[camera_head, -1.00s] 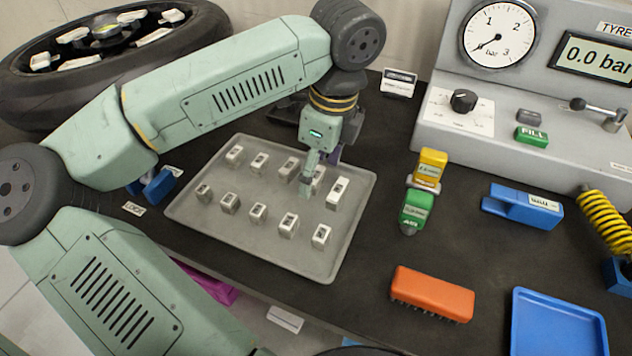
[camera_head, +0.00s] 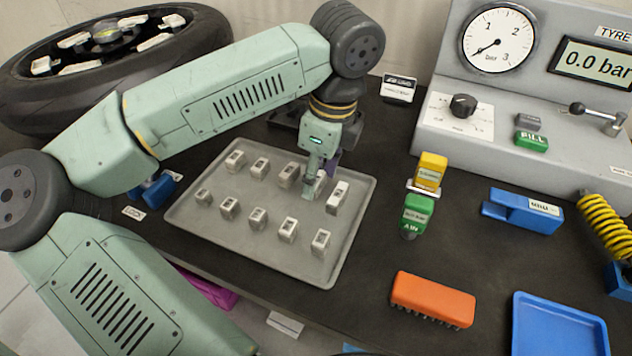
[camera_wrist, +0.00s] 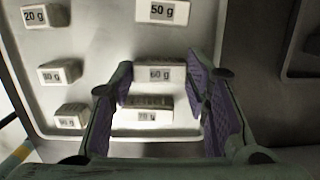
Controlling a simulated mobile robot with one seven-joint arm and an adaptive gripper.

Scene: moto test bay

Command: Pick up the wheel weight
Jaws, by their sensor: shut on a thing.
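My gripper (camera_head: 315,188) reaches down over the right part of the back row on the grey tray (camera_head: 202,233). In the wrist view its purple-padded fingers (camera_wrist: 159,80) are closed on the two sides of the white wheel weight marked 60 g (camera_wrist: 163,73). In the head view that weight (camera_head: 321,181) is partly hidden behind a finger. I cannot tell any gap between it and the tray. Another weight (camera_wrist: 148,109) lies just below it in the wrist view, and the 50 g weight (camera_wrist: 163,12) lies above it.
Several other weights stand in two rows on the tray. A wheel (camera_head: 60,105) lies at the back left. A yellow and green item (camera_head: 418,205), an orange brush (camera_head: 432,299), a blue tray (camera_head: 555,330) and the gauge console (camera_head: 480,120) are to the right.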

